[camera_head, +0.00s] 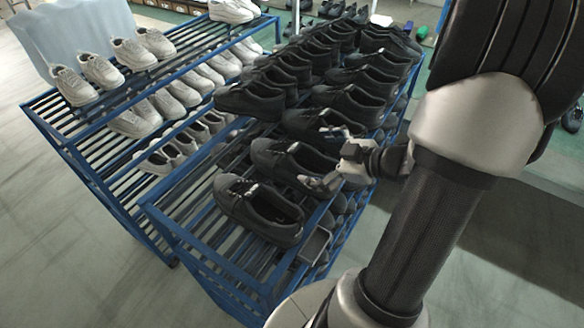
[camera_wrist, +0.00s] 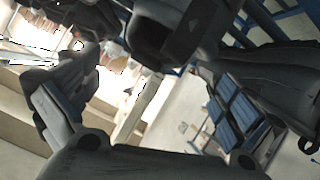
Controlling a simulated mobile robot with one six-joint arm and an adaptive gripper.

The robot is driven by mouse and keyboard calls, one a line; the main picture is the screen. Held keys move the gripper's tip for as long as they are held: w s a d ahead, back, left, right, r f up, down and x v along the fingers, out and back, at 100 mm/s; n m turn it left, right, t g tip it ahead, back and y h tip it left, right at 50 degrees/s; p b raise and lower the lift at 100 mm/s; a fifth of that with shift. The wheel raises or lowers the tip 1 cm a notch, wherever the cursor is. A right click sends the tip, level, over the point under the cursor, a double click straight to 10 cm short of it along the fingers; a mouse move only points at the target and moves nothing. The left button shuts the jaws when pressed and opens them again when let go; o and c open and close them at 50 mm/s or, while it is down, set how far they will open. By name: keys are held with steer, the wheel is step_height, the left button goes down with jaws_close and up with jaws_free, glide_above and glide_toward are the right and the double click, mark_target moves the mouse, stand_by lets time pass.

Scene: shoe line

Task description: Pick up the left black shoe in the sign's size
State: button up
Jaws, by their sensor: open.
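Black lace-up shoes stand in rows on the blue rack in the head view. The nearest black shoe (camera_head: 258,208) sits at the rack's front end, with another black shoe (camera_head: 290,165) just behind it. My gripper (camera_head: 325,158) is open at the right side of the rack, close to the second shoe; I cannot tell whether it touches. In the wrist view my gripper (camera_wrist: 155,68) has its fingers spread, with a dark shoe-like shape (camera_wrist: 160,35) beyond them. No size sign is readable, and left or right shoes are hard to tell.
White shoes (camera_head: 100,70) fill the neighbouring blue rack (camera_head: 62,140) at left. More black shoes (camera_head: 350,103) stand close together behind the front ones. Lower shelves of the black-shoe rack (camera_head: 165,222) also hold shoes. The floor (camera_head: 60,240) at front left is clear.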

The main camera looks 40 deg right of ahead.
mark_target(296, 155)
steer(key=x, duration=0.7)
steer(key=shift+w+d+f, duration=0.15)
steer(key=shift+w+f, duration=0.1)
steer(key=shift+w, duration=0.05)
steer(key=shift+c, duration=0.6)
steer(key=c, duration=1.6)
